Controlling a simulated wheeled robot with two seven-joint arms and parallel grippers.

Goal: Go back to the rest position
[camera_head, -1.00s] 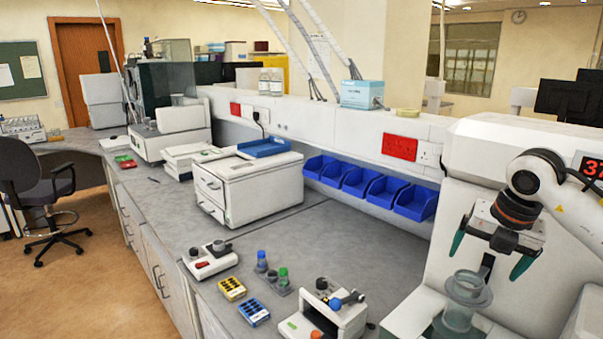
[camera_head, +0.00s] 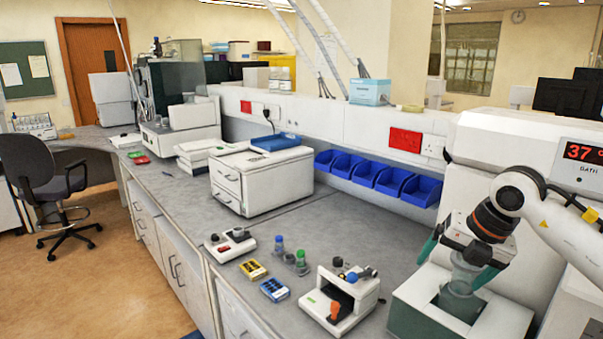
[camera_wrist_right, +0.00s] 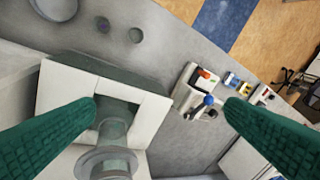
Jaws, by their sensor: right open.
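My right gripper (camera_head: 457,263) is open and empty over the bath at the right. In the head view its two teal fingers overlap a clear flanged glass vessel (camera_head: 463,286), one to each side. The right wrist view also shows the open gripper (camera_wrist_right: 160,107), with its fingers spread wide. There the vessel (camera_wrist_right: 113,140) lies lower left between the fingers, nearer the left one, with nothing gripped. The vessel stands in the square opening of the bath (camera_head: 409,291). How far the fingertips are from the vessel is unclear. My left gripper is out of view.
A white instrument (camera_head: 369,295) with an orange knob stands left of the bath. Small yellow and blue racks (camera_head: 274,289), capped bottles and a white drawer unit (camera_head: 262,187) are farther left. Blue bins (camera_head: 421,190) line the wall.

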